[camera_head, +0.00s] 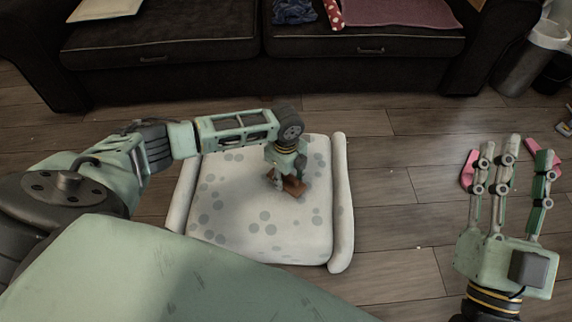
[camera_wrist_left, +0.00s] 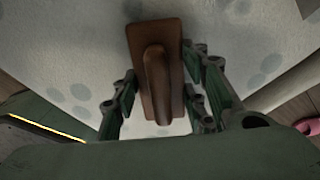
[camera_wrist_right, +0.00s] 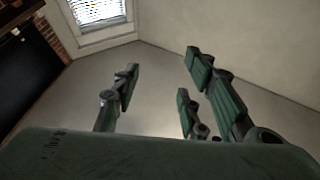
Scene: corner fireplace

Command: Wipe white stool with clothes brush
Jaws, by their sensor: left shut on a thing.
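The white stool (camera_head: 225,225) has a pale top with grey spots and a rolled edge on its left and right sides. My left gripper (camera_head: 284,180) is over the stool's top, right of its middle, pointing down. It is shut on the brown clothes brush (camera_head: 294,187). In the left wrist view the brush (camera_wrist_left: 154,70) lies between the fingers with its ridged back toward me, over the spotted surface. Whether its underside touches the stool cannot be told. My right gripper (camera_head: 507,180) is open and empty, raised to the right; its spread fingers also show in the right wrist view (camera_wrist_right: 160,95).
A dark sofa (camera_head: 160,45) spans the back, with a purple cloth (camera_head: 400,12) and a blue cloth (camera_head: 294,11) on it. Pink slippers (camera_head: 468,170) lie on the floor behind my right gripper. A bin (camera_head: 530,60) stands back right. Wooden floor (camera_head: 395,210) right of the stool is clear.

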